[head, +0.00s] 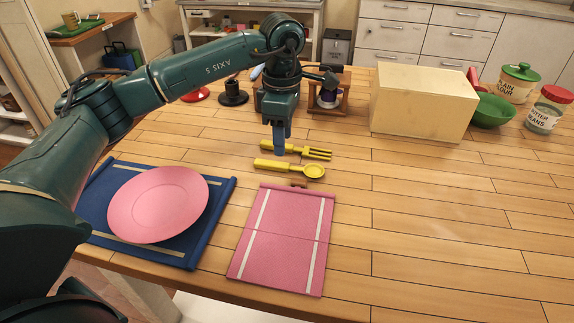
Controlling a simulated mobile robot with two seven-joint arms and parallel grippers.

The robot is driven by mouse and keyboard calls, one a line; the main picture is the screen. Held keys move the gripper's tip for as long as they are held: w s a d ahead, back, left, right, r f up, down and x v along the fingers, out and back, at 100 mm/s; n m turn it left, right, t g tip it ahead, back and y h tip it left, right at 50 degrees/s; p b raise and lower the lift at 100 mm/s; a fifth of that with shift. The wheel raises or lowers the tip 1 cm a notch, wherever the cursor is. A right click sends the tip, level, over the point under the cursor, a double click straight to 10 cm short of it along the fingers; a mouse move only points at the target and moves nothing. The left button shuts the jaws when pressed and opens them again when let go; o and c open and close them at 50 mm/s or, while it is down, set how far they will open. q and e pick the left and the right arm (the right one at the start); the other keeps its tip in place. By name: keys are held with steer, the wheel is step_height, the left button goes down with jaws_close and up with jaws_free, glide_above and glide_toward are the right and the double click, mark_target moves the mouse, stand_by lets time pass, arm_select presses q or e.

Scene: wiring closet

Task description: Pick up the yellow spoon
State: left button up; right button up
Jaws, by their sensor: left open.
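The yellow spoon (289,168) lies flat on the wooden table, its handle to the left and its bowl to the right. A yellow fork (296,149) lies just behind it, roughly parallel. My left gripper (280,150) points down over the fork's left part and hides some of its handle. The gripper is open and holds nothing that I can see; its fingers overlap in this view. The spoon is just in front of the fingertips in the picture, and I cannot tell the exact height above the table. My right gripper is not in view.
A pink mat (280,250) lies in front of the spoon. A blue mat (222,212) with a pink plate (157,204) is at left. A pale wooden box (423,102), green bowl (491,110) and jars (547,110) stand at back right. The right of the table is clear.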

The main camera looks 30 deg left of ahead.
mark_target(285, 165)
arm_select(q)
steer(key=shift+s+d+f+p, duration=0.1)
steer(key=shift+d+f+p, duration=0.1)
steer(key=shift+f, duration=1.35)
steer(key=shift+d+f+p, duration=0.1)
steer(key=shift+f+p, duration=0.1)
steer(key=shift+f, duration=1.35)
steer(key=shift+c, duration=0.3)
jaws_close()
